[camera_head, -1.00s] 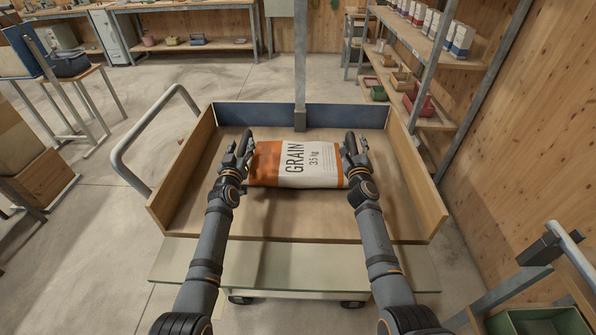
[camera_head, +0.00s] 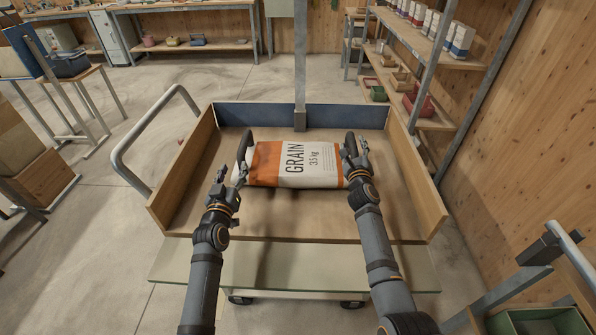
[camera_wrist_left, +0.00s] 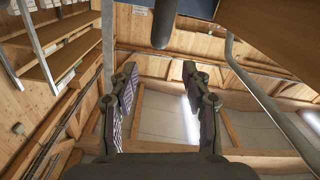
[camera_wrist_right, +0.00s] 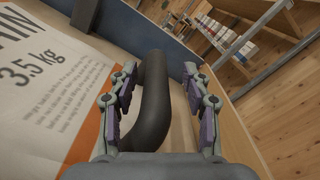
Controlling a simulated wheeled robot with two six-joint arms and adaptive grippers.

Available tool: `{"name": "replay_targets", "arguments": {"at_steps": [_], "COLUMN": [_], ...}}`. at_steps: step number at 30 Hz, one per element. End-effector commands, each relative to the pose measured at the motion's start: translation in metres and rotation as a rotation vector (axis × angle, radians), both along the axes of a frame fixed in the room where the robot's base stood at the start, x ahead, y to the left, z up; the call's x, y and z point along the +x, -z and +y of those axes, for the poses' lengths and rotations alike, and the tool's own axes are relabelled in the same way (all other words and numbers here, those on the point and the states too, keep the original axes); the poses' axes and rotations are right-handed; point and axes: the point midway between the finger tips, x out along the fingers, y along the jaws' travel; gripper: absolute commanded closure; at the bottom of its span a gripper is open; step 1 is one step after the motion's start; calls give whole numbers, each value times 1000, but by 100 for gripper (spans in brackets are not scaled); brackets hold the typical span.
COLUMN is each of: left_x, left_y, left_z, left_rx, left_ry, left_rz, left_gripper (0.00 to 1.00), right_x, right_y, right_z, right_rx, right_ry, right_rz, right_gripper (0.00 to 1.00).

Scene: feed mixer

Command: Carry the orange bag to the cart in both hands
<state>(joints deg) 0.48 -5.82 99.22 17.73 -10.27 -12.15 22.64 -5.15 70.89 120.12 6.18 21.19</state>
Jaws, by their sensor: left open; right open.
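The orange and white grain bag (camera_head: 305,168) lies flat on the wooden deck of the cart (camera_head: 290,220), inside its low walls. It has a dark loop handle at each end. My left gripper (camera_head: 231,176) is open, near the bag's left end and apart from the left handle (camera_head: 243,147). In the left wrist view its open fingers (camera_wrist_left: 161,88) have nothing between them. My right gripper (camera_head: 354,151) is open at the bag's right end. In the right wrist view the right handle (camera_wrist_right: 152,105) stands between its spread fingers (camera_wrist_right: 158,88).
A metal post (camera_head: 300,60) rises at the cart's back wall. A bent tube handle (camera_head: 140,135) is on its left. Shelves (camera_head: 440,60) with small bags and bins stand at the right. Bare deck surrounds the bag in front.

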Motion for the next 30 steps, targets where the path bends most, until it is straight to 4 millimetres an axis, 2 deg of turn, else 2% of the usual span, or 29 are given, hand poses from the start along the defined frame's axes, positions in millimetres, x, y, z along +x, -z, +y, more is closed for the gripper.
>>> {"name": "replay_targets", "arguments": {"at_steps": [4, 12, 15, 20, 30], "left_x": [0, 0, 0, 0, 0], "left_y": [0, 0, 0, 0, 0], "left_z": [0, 0, 0, 0, 0], "left_rx": [0, 0, 0, 0, 0], "left_ry": [0, 0, 0, 0, 0], "left_rz": [0, 0, 0, 0, 0], "left_gripper": [52, 52, 52, 52, 52], "right_x": [-21, -83, -98, -110, -110], "right_y": [2, 1, 1, 0, 0], "right_z": [2, 5, 6, 6, 6], "right_rx": [5, 5, 4, 1, 0], "right_ry": [-1, -1, -1, -1, -1], "right_rz": [2, 2, 2, 0, 1], "right_gripper": [51, 51, 51, 51, 51]}}
